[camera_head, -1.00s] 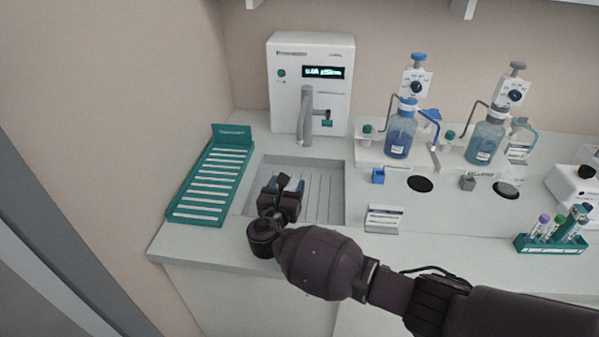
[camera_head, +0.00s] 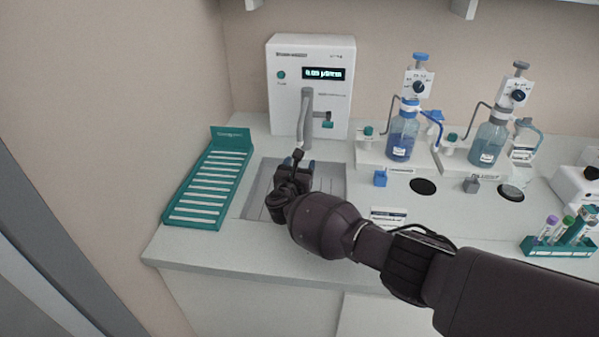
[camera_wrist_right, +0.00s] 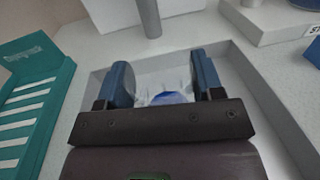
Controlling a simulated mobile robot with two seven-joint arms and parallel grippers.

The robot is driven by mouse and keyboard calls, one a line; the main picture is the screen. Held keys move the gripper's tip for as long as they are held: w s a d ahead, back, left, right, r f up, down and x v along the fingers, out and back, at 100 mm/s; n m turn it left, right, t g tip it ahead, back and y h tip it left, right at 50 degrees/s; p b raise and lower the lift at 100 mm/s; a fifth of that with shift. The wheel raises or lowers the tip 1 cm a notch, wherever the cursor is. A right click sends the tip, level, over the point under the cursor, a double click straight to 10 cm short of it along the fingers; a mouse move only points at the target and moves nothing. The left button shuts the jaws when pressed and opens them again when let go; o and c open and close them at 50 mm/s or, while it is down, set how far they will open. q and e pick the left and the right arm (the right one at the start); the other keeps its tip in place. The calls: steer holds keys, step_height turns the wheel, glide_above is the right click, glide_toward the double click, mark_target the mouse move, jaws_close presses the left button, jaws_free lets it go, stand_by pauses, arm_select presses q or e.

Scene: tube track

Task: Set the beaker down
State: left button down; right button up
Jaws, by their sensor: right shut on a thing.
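My right gripper (camera_head: 299,170) is over the recessed grey basin (camera_head: 331,180) in front of the white dispenser. In the right wrist view my right gripper (camera_wrist_right: 163,84) has its two blue fingers on either side of a clear beaker (camera_wrist_right: 165,97) with something blue showing in it. The gripper is shut on the beaker. Most of the beaker is hidden behind the gripper body. I cannot tell whether its base touches the basin floor. In the head view the beaker is hidden by my right arm. My left gripper is not in view.
The white dispenser (camera_head: 342,95) with a grey spout (camera_head: 307,115) stands behind the basin. A teal slotted rack (camera_head: 207,187) is to the left. Bottle dispensers (camera_head: 403,135) and a teal tube rack (camera_head: 560,246) are to the right. The counter front edge is bare.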

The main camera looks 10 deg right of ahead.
steer(key=shift+f, duration=0.7)
steer(key=shift+f, duration=0.2)
steer(key=shift+f+b, duration=0.2)
steer(key=shift+b, duration=0.15)
steer(key=shift+f, duration=0.2)
steer(key=o, duration=0.9)
